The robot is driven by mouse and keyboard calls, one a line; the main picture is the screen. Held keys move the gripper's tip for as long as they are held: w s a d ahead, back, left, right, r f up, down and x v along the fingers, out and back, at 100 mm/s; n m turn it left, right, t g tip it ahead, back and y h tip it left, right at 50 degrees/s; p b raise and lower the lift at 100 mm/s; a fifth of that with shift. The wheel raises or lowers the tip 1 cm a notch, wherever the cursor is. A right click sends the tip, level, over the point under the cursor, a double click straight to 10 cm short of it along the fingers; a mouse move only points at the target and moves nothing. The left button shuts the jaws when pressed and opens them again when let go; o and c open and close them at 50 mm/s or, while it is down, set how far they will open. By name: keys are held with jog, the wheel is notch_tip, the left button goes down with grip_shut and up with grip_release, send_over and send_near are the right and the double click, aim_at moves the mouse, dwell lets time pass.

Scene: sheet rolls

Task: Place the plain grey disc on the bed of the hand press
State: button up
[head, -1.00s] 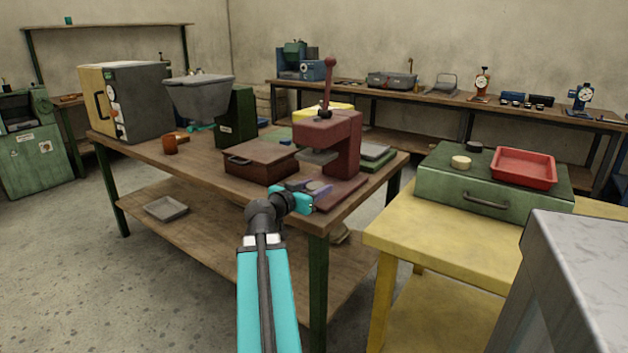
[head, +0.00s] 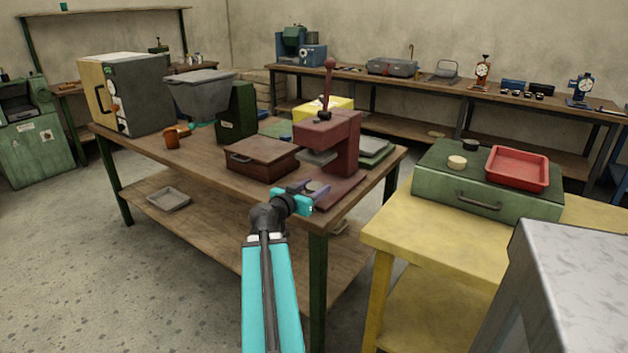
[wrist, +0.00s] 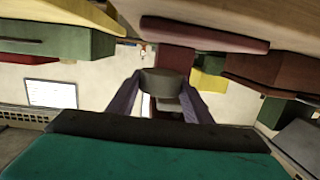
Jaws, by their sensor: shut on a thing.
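The dark red hand press (head: 343,141) stands at the near right corner of the wooden table. My gripper (head: 316,190) is in front of the press, over or beside the bed's near left part. Its purple fingers are shut on the plain grey disc (wrist: 163,80), which also shows between the fingers in the head view (head: 318,186). I cannot tell whether the disc touches the bed.
A brown lidded box (head: 262,157) stands left of the press, near my gripper. Grey and green flat items (head: 374,150) lie behind the press. On the yellow table, a green case (head: 485,180) carries a cream disc (head: 457,162), a black disc (head: 470,145) and a red tray (head: 518,167).

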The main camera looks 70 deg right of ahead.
jog(key=shift+w+d+f+p, duration=0.2)
jog(key=shift+w+d, duration=0.45)
jog(key=shift+d, duration=1)
jog(key=shift+w+d+f+p, duration=0.15)
jog(key=shift+w+d, duration=0.45)
jog(key=shift+d, duration=1)
jog(key=shift+w+d+f+p, duration=0.2)
jog(key=shift+w+d, duration=0.45)
jog(key=shift+d, duration=1)
jog(key=shift+f, duration=1.75)
jog(key=shift+f, duration=0.1)
jog(key=o, duration=1.1)
jog(key=shift+a, duration=0.15)
